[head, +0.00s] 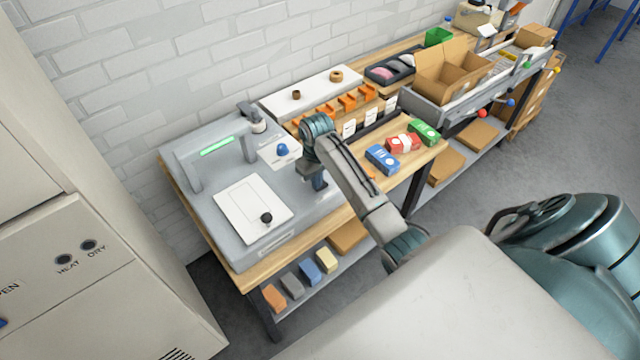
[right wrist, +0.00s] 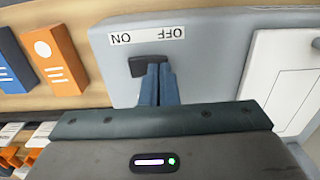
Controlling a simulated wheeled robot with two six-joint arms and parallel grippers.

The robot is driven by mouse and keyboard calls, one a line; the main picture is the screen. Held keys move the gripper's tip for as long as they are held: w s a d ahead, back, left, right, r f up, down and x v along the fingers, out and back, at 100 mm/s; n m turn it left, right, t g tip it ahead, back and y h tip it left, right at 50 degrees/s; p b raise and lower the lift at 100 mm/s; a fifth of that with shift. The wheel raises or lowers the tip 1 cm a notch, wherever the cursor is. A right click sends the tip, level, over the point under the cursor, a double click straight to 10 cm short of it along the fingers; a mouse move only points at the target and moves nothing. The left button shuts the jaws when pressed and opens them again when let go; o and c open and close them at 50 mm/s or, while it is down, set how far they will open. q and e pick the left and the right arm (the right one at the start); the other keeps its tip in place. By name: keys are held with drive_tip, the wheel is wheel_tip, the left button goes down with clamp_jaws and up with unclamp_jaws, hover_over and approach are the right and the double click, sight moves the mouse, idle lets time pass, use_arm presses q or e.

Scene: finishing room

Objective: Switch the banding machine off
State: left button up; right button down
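The banding machine (head: 225,235) is a grey unit on the near end of the wooden bench. Its arch carries a lit green strip (head: 216,145). In the right wrist view, its grey housing (right wrist: 215,60) bears an upside-down ON/OFF label (right wrist: 147,36), with ON at left and OFF at right. A black switch (right wrist: 140,67) sits by the label, partly hidden by my fingers. My right gripper (head: 319,183) is at the machine's right side. Its blue fingers (right wrist: 158,82) look shut together at the switch; whether they touch it I cannot tell. My left gripper is out of view.
Blue (head: 382,159), red (head: 403,143) and green (head: 425,132) boxes lie on the bench right of my gripper. Orange-fronted bins stand behind it. An oven cabinet (head: 75,250) is at the left, with open floor at the far right.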

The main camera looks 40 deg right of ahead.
drive_tip(key=shift+f, duration=0.15)
drive_tip(key=shift+d+r+p, duration=0.1)
drive_tip(key=shift+r+p, duration=0.6)
drive_tip(key=shift+r, duration=0.55)
wheel_tip(320, 180, up, 5)
drive_tip(key=shift+f, duration=0.2)
